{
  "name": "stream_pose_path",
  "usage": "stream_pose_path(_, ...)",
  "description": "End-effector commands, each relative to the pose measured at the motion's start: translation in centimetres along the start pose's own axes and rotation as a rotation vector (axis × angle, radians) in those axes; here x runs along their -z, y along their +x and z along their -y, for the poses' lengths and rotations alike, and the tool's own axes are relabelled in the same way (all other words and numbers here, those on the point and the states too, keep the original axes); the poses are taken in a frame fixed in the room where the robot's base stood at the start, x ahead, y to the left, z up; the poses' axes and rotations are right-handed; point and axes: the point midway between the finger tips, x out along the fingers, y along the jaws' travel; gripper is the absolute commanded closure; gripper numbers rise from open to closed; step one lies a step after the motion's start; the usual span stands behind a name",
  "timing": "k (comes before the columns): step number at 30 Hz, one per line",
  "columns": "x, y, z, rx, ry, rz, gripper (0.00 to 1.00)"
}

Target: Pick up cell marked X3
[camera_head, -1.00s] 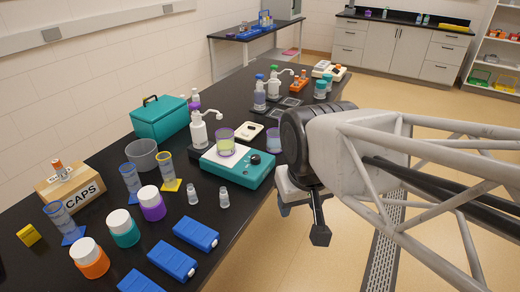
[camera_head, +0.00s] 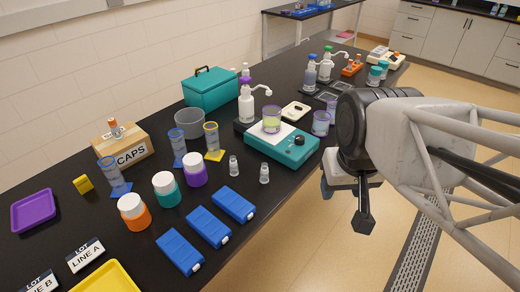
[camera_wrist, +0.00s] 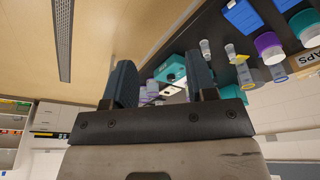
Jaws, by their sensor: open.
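No X3 mark is readable in either view, so I cannot tell which object is the cell. Three blue blocks with pale ends lie in a row near the bench's front edge: one at the left (camera_head: 180,252), one in the middle (camera_head: 208,227) and one at the right (camera_head: 233,204). A blue block also shows in the wrist view (camera_wrist: 242,16). Two small clear vials, one left (camera_head: 233,166) and one right (camera_head: 264,174), stand behind them. My gripper (camera_head: 344,204) is open and empty, off the bench's front edge above the floor. Its spread fingers show in the wrist view (camera_wrist: 160,84).
Orange (camera_head: 134,212), teal (camera_head: 166,189) and purple (camera_head: 195,170) white-lidded jars stand behind the blocks. A teal device (camera_head: 282,149) sits right of the vials. A purple tray (camera_head: 33,211) and yellow tray (camera_head: 106,278) are at left. Open floor lies in front.

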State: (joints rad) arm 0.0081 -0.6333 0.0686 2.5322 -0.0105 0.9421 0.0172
Motion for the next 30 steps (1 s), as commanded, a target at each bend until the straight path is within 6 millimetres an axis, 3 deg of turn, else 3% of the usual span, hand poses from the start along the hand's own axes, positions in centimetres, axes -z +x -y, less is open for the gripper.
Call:
stream_pose_path(23,0.1,0.1,0.0,-0.001,0.000,-0.003,0.49)
stream_pose_path(30,1.8,1.6,-0.3,-0.023,-0.008,-0.054,0.49)
